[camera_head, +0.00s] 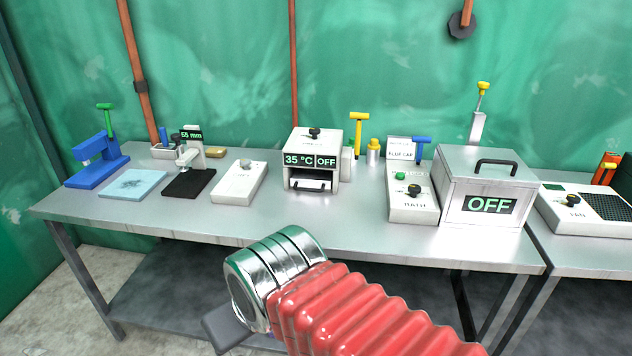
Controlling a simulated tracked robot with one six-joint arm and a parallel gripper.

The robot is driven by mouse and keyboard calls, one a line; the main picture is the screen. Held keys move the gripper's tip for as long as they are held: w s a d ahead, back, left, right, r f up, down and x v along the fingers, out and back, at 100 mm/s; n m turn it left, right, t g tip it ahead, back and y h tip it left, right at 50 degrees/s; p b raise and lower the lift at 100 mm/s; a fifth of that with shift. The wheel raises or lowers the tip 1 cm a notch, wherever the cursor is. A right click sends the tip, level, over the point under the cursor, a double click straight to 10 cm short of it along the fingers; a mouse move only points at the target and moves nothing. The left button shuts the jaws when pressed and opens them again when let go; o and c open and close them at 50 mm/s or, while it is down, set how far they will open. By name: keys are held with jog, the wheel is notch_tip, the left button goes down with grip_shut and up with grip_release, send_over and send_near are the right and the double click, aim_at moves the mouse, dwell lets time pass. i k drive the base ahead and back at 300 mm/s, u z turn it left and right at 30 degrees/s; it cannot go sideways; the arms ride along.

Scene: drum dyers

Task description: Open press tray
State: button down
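The press is a small white box (315,146) in the middle of the table. It has a black knob on top and a front display reading 35 °C and OFF. Below the display is a dark opening with a pale press tray (311,184) low in it, with a small handle at its front. I cannot tell from here how far the tray sits out. My arm reaches in from the bottom right with a red bellows sleeve and silver rings. Only a grey piece of my gripper (224,329) shows past the rings, in front of the table's edge, apart from the press. Its fingers are mostly hidden.
The metal table (310,232) is clear in front of the press. Left stand a white box (239,182), a black-based gauge (188,180), a light blue pad (133,184) and a blue stand (95,165). Right are a bath unit (413,205) and a metal box (487,190) reading OFF.

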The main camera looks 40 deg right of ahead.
aim_at(313, 174)
jog(key=u, duration=0.05)
jog(key=i, duration=1)
jog(key=z, duration=0.05)
